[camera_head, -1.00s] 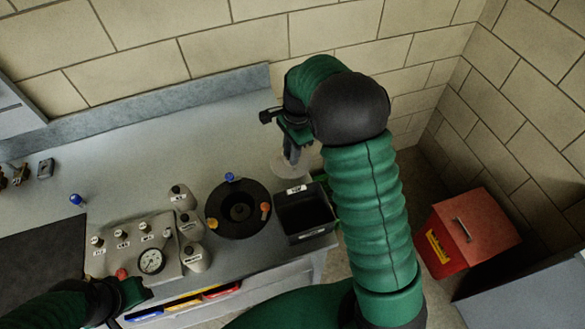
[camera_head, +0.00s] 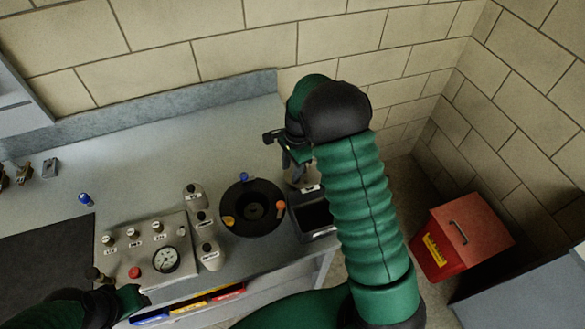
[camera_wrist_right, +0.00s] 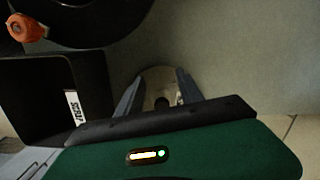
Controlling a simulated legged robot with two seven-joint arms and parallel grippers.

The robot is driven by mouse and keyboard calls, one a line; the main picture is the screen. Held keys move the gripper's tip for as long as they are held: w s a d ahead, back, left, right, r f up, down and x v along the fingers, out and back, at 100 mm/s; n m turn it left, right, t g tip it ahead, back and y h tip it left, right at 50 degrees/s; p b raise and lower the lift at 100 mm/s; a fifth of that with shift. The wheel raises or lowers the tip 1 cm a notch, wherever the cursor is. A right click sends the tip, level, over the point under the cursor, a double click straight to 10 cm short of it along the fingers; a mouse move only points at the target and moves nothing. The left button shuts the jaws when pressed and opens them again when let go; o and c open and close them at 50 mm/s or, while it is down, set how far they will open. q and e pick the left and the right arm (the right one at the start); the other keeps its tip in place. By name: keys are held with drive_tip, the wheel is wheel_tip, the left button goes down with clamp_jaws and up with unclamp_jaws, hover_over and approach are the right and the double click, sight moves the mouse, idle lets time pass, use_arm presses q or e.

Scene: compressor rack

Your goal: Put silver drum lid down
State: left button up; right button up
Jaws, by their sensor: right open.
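The silver drum lid (camera_wrist_right: 156,78) is a pale round disc with a dark knob, seen in the right wrist view between and just beyond my right fingers. It appears to lie on the bench beside the black bin. In the head view the lid (camera_head: 305,183) is mostly hidden by my gripper and arm. My right gripper (camera_head: 296,172) points down over it; in the right wrist view its fingers (camera_wrist_right: 159,82) are apart, on either side of the knob. My left gripper (camera_head: 132,299) is at the lower left, away from the lid; its jaws are unclear.
A black bin labelled SCRAP (camera_wrist_right: 35,95) stands close to the lid. The black drum (camera_head: 236,218) with coloured knobs is left of the bin. Several small bottles and a gauge panel (camera_head: 135,250) are farther left. A red box (camera_head: 460,235) stands beyond the bench's right end.

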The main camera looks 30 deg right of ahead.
drive_tip(key=shift+r, duration=0.2)
drive_tip(key=d+r, duration=0.1)
drive_tip(key=r, duration=0.1)
drive_tip(key=d+r, duration=0.3)
drive_tip(key=r, duration=0.1)
drive_tip(key=shift+s+d+r, duration=0.1)
drive_tip(key=shift+d+r, duration=0.25)
drive_tip(key=shift+r, duration=0.8)
use_arm(q)
drive_tip(key=shift+s+d+r, duration=0.1)
drive_tip(key=shift+d+r, duration=0.1)
drive_tip(key=shift+d, duration=0.4)
use_arm(e)
drive_tip(key=s+a+f+n+t+h, duration=0.1)
drive_tip(key=s+a+n+t, duration=0.1)
drive_tip(key=s+a+n, duration=1.3)
drive_tip(key=s+n, duration=0.1)
drive_tip(key=n, duration=0.2)
drive_tip(key=shift+f+t, duration=0.25)
drive_tip(key=shift+t, duration=0.05)
